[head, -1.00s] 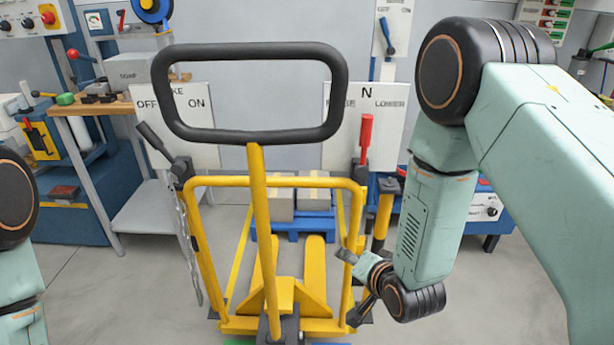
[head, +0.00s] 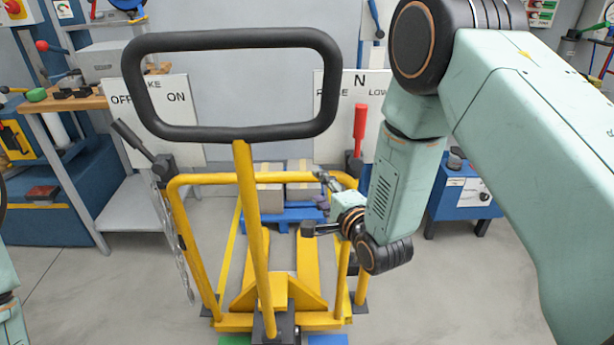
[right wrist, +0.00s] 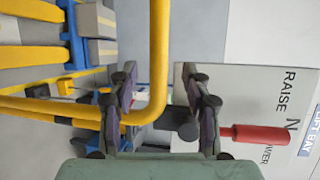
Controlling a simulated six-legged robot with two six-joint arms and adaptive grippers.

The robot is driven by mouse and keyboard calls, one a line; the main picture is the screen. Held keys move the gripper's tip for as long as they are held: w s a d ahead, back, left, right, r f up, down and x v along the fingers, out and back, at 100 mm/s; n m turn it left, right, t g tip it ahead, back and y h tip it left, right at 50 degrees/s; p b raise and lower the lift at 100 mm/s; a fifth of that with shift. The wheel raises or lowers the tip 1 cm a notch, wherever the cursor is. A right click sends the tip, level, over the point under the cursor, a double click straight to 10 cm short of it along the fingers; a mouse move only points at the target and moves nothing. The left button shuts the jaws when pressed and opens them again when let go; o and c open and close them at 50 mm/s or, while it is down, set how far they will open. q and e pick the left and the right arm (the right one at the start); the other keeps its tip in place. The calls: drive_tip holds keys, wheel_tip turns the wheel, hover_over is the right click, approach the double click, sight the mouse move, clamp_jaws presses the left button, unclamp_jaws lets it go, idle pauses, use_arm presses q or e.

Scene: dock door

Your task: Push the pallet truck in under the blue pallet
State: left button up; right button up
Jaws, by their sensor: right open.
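The yellow pallet truck (head: 262,320) stands in the middle with its black loop handle (head: 232,40) towards me. Its two forks (head: 308,265) point away at the blue pallet (head: 262,219), which carries grey boxes (head: 270,198). The fork tips are near the pallet's front edge; I cannot tell whether they are under it. My right gripper (head: 318,203) is open at the upper right corner of the truck's yellow frame. In the right wrist view, its fingers (right wrist: 163,108) lie either side of the yellow tube (right wrist: 158,45); contact is unclear. My left gripper is out of view.
A brake lever (head: 132,137) by an OFF/ON sign (head: 150,130) stands left of the truck. A red-handled lever (head: 359,128) by a RAISE/LOWER sign is at right. A workbench (head: 55,103) stands at left, a blue cabinet (head: 462,198) at right. Floor is clear at front right.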

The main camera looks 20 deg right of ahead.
sight(309, 180)
drive_tip(key=x, duration=0.3)
drive_tip(key=b+x, duration=0.1)
drive_tip(key=x, duration=0.2)
drive_tip(key=shift+s+a+f, duration=0.15)
drive_tip(key=shift+a+f, duration=0.05)
drive_tip(key=shift+w, duration=0.55)
drive_tip(key=shift+w+a+f, duration=0.1)
drive_tip(key=shift+w, duration=0.3)
drive_tip(key=shift+s, duration=0.15)
drive_tip(key=shift+c, duration=1.4)
drive_tip(key=c, duration=0.4)
clamp_jaws()
